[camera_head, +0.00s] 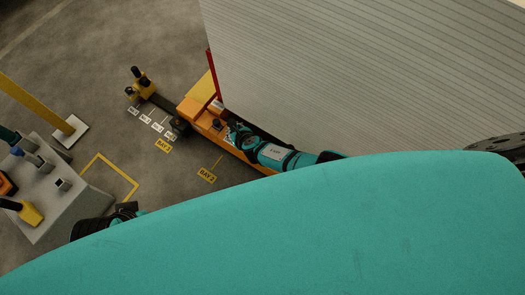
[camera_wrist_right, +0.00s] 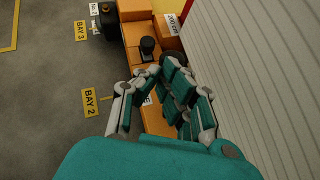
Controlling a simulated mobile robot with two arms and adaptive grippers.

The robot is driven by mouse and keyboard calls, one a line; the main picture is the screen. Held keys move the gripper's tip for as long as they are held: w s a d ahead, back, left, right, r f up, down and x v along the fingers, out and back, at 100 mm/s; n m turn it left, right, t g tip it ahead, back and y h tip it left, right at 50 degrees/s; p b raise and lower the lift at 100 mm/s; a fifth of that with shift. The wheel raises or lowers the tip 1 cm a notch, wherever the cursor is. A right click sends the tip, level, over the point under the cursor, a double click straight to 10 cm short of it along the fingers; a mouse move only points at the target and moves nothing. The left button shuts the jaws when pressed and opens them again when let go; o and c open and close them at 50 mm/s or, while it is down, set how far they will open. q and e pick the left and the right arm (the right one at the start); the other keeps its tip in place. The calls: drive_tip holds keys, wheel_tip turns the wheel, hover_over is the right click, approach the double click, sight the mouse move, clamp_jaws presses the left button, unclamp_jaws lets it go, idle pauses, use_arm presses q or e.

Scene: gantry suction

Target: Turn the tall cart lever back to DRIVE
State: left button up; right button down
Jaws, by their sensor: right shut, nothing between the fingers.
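The orange cart (camera_head: 196,110) stands against the pale ribbed wall. In the right wrist view, an upright post with a round black knob (camera_wrist_right: 148,45) rises from the orange cart body (camera_wrist_right: 134,38); it looks like the tall lever. The lever's setting cannot be read. My right gripper (camera_wrist_right: 150,76) is shut and empty, just short of the knob, with a gap to it. In the head view my right gripper (camera_head: 235,131) is over the cart, small and partly blended with it. Dark parts of my left arm (camera_head: 95,227) show at lower left; its fingers are not clear.
A thin red post (camera_head: 213,75) rises beside the ribbed wall (camera_head: 330,70). Yellow floor labels, BAY 3 (camera_head: 163,146) and BAY 2 (camera_head: 207,175), lie beside the cart. A grey console (camera_head: 60,210) with controls stands at left, near a yellow pole (camera_head: 35,100).

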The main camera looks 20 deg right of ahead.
drive_tip(key=shift+s+r, duration=0.1)
idle(0.5)
drive_tip(key=s+d, duration=0.3)
drive_tip(key=s, duration=0.9)
drive_tip(key=shift+s+r, duration=0.2)
drive_tip(key=shift+r, duration=0.1)
